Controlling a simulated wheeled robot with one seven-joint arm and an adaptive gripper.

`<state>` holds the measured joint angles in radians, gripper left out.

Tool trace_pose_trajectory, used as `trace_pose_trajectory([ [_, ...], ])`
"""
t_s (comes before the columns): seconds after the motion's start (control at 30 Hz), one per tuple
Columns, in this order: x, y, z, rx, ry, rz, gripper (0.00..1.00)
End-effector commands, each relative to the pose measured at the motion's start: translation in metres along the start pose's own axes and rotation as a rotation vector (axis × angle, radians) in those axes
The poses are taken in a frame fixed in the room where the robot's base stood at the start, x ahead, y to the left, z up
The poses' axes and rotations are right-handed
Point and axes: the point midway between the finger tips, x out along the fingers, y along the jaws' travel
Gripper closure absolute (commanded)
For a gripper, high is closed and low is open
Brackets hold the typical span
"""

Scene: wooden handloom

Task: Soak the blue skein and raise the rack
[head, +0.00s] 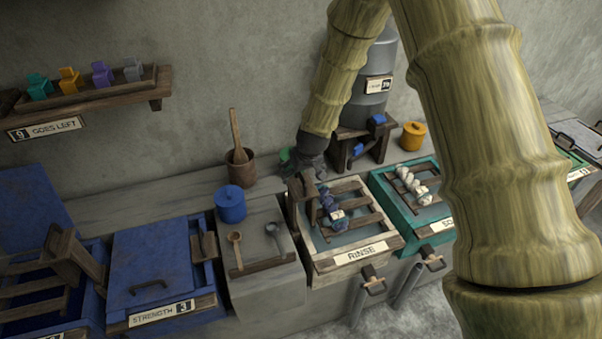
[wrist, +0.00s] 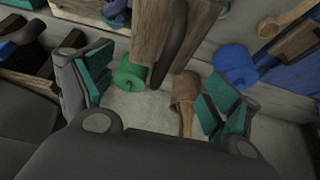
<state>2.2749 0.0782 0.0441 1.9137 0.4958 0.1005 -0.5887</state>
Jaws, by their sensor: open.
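In the head view a dark blue skein (head: 331,207) with a pale band lies across the wooden slats of the rack (head: 354,201) in the cream RINSE vat (head: 318,267). How wet it is, I cannot tell. My gripper (head: 312,150) is behind the back left corner of this vat, above the ledge and apart from the skein. In the wrist view its teal-padded fingers (wrist: 160,90) are spread wide, with nothing held. A wooden post with a dark bar (wrist: 157,38) stands just beyond the gap between them; a wooden upright (head: 302,186) shows at the vat's back left corner.
A green pot (wrist: 133,75), a brown mortar (head: 239,169) and a blue pot (head: 231,204) stand close by. A teal vat (head: 407,223) with a white skein is to the right. The closed blue STRENGTH vat (head: 162,262) is left. My arm hides the right side.

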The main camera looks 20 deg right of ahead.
Motion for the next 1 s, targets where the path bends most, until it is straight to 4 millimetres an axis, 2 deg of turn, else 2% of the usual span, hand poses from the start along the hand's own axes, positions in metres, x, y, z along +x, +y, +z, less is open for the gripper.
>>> trace_pose_trajectory([
  [0.03,-0.007,0.000,-0.004,-0.001,0.000,0.000,0.11],
  [0.5,-0.043,0.000,-0.021,-0.001,0.000,0.000,0.11],
  [1.0,-0.042,0.000,-0.018,0.000,-0.003,0.001,0.11],
])
